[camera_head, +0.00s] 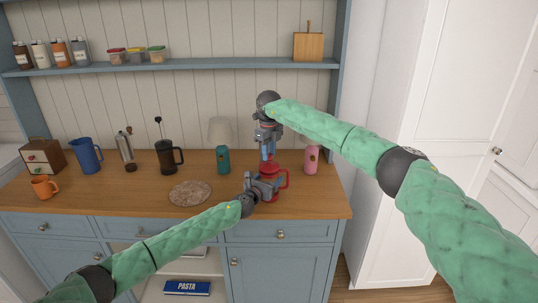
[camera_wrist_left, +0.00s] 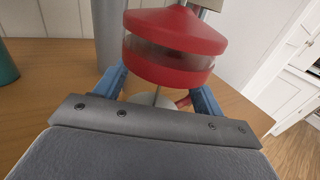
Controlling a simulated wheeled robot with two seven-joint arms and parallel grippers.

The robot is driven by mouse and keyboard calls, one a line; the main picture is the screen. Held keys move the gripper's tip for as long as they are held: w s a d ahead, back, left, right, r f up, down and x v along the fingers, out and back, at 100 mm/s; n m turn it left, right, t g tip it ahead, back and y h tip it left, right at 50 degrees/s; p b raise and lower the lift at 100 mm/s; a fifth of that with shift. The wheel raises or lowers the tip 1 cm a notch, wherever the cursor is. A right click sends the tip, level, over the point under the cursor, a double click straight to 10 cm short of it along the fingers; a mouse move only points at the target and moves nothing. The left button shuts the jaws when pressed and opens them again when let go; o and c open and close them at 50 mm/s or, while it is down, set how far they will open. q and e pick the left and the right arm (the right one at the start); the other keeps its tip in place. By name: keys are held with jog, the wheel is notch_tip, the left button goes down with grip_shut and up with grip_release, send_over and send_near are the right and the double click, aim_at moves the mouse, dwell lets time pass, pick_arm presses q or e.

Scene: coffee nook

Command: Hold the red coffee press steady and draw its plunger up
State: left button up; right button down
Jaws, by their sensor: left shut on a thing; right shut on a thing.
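The red coffee press (camera_head: 268,170) stands upright near the front right of the wooden counter, its red handle (camera_head: 286,178) to the right. My left gripper (camera_head: 264,187) comes in low from the left and is shut on the press body. In the left wrist view, the red press (camera_wrist_left: 172,50) sits between the blue fingers (camera_wrist_left: 160,92), with a clear band around it. My right gripper (camera_head: 267,153) points down from above and is shut just over the lid, at the plunger's top. Its fingers hide the knob.
A pink bottle (camera_head: 311,160) stands close on the right and a teal lamp-like item (camera_head: 223,161) on the left. A black press (camera_head: 167,161) and a round mat (camera_head: 190,194) are farther left. The counter's front edge (camera_head: 320,214) is close.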

pick_arm(q)
jog(key=shift+s+f, duration=0.1)
pick_arm(e)
notch_tip(320, 180, up, 8)
jog(key=shift+r, duration=0.1)
pick_arm(q)
jog(key=shift+f, duration=0.1)
pick_arm(e)
jog(key=c, duration=1.4)
grip_release()
jog(key=shift+c, duration=0.2)
jog(key=o, duration=0.3)
jog(key=shift+s, duration=0.1)
jog(key=shift+r, duration=0.1)
notch_tip(320, 180, up, 12)
pick_arm(q)
jog(key=shift+r, duration=0.2)
